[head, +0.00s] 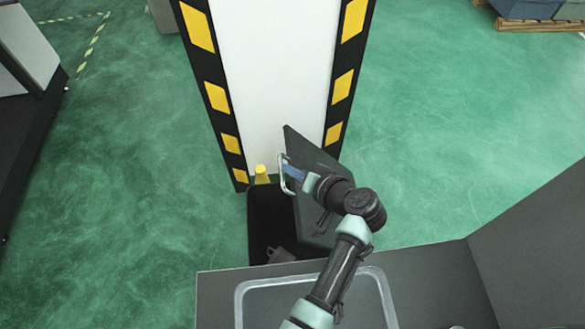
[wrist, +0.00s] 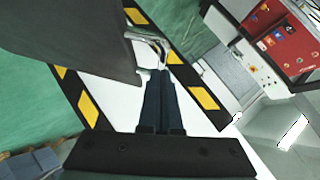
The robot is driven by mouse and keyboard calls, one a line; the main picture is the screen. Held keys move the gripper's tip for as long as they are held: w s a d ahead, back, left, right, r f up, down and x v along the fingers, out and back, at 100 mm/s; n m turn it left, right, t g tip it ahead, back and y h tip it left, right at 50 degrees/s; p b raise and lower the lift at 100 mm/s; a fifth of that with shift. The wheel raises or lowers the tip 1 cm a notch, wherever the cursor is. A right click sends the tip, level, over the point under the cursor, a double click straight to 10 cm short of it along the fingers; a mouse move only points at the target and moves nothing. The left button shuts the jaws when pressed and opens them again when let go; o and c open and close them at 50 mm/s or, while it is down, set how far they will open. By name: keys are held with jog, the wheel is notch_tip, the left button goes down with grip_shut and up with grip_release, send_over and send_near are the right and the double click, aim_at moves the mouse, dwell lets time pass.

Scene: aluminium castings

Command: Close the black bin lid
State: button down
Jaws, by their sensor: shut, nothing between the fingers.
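The black bin (head: 262,222) stands on the floor in front of a white pillar, its top open on the left. Its dark grey lid (head: 318,160) stands tilted up along the right side and fills the upper left of the wrist view (wrist: 70,40). A pale metal handle (head: 283,176) sits at the lid's edge and also shows in the wrist view (wrist: 147,38). My gripper (head: 288,172) is shut and empty, its fingertips (wrist: 160,72) close to the handle. I cannot tell whether they touch it. My arm hides part of the lid.
A yellow object (head: 262,172) shows at the bin's far end, and a grey piece (head: 280,255) at its near end. The white pillar (head: 275,80) with black and yellow edges rises right behind. Green floor (head: 150,180) is clear at left.

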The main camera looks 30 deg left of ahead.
jog(key=s+a+f+h+b, duration=0.1)
jog(key=s+a+f+b, duration=0.1)
jog(key=a+f, duration=0.3)
jog(key=s+a+f+n+h+b, duration=0.1)
jog(key=s+a+f+b, duration=0.1)
jog(key=s+a+f, duration=0.3)
jog(key=shift+a+f+t+b, duration=0.2)
jog(key=shift+f+t+b, duration=0.2)
jog(key=shift+f, duration=0.55)
